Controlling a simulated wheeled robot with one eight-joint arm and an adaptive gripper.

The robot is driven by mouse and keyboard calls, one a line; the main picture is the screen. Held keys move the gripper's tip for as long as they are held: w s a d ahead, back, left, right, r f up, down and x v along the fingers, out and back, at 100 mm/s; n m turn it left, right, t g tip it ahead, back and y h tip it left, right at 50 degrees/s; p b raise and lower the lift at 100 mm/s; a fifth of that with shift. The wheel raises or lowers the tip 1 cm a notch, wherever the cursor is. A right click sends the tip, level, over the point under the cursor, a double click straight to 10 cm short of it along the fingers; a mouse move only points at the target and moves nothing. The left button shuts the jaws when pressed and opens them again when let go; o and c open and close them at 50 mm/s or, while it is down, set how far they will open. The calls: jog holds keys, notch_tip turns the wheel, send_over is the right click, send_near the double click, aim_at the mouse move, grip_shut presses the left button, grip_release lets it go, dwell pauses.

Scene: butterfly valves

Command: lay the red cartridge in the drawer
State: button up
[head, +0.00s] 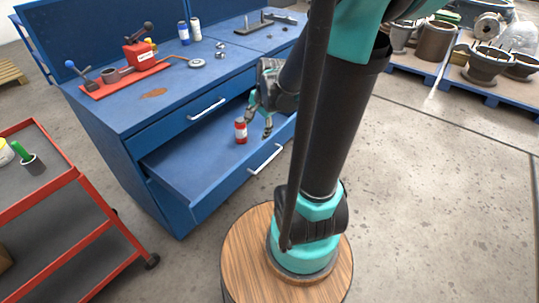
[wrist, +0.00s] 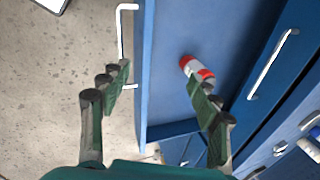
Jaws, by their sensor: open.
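The red cartridge (head: 240,131), red with a white band, appears upright in the open blue drawer (head: 192,165), towards its right part in the head view. In the wrist view the cartridge (wrist: 197,68) shows just beyond the tip of the right finger. My gripper (head: 260,117) is over the drawer beside the cartridge. In the wrist view my gripper (wrist: 158,76) has its fingers wide apart with nothing between them. The cartridge lies outside the gap. I cannot tell whether the right finger touches it.
The drawer's front handle (head: 265,159) faces the open floor. A shut drawer with a handle (head: 206,109) is above. A red cart (head: 75,215) stands at left.

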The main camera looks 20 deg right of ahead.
jog(key=s+d+f+n+h, duration=0.1)
jog(key=s+f+n, duration=0.2)
jog(key=s+n, duration=0.9)
jog(key=shift+s+f+t, duration=0.15)
jog(key=shift+s+t, duration=0.05)
jog(key=shift+t, duration=0.2)
jog(key=shift+c, duration=0.5)
